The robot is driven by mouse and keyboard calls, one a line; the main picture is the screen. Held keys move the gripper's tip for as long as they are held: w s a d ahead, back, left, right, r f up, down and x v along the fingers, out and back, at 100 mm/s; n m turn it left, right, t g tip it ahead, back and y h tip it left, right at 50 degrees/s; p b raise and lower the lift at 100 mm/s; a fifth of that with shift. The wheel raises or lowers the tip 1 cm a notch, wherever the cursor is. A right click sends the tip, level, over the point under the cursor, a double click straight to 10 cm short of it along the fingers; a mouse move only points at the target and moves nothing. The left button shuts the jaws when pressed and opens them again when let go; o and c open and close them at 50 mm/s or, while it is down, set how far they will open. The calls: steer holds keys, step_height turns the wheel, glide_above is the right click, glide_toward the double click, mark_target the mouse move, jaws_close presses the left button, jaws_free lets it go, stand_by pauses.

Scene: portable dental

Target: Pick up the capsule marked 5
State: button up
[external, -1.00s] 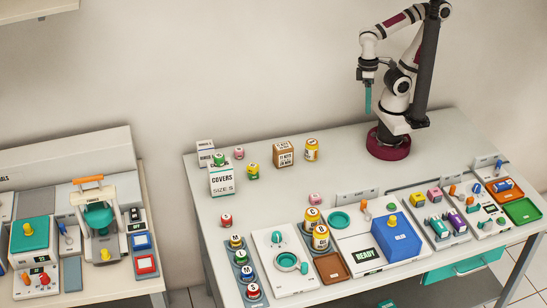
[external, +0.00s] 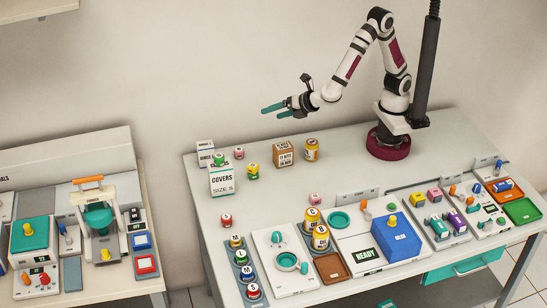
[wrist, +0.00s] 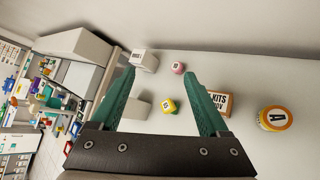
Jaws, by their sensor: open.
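Small round capsules stand on the table. A yellow capsule with a green band (external: 253,171) and a pink one (external: 239,152) are near the back; a green-topped one (external: 218,158) is on the white COVERS box (external: 222,181). A red one (external: 226,220) and another pink one (external: 315,199) stand nearer the front. Their marks are too small to tell which is 5. My gripper (external: 265,110) is open and empty, above the back of the table. In the wrist view, the yellow capsule (wrist: 168,105) and pink capsule (wrist: 177,67) show between or just beyond the teal fingers (wrist: 160,72).
A brown kit box (external: 283,154) and a yellow-and-white can (external: 311,150) stand beside the back capsules. A smaller white box (external: 205,147) is behind COVERS. Panels, capsules in holders and a blue box (external: 396,242) line the front. The table middle is mostly clear.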

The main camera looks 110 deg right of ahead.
steer(key=w+a+f+n+t+y, duration=0.3)
steer(key=w+a+f+n, duration=0.25)
steer(key=a+n, duration=0.35)
steer(key=n+t+y, duration=0.1)
steer(key=n+y, duration=0.4)
steer(key=n, duration=0.4)
glide_toward(226, 218)
steer(key=x, duration=0.5)
steer(key=f+x, duration=0.1)
steer(key=x, duration=0.2)
steer(key=shift+d+f, duration=0.1)
steer(key=shift+d, duration=0.25)
jaws_close()
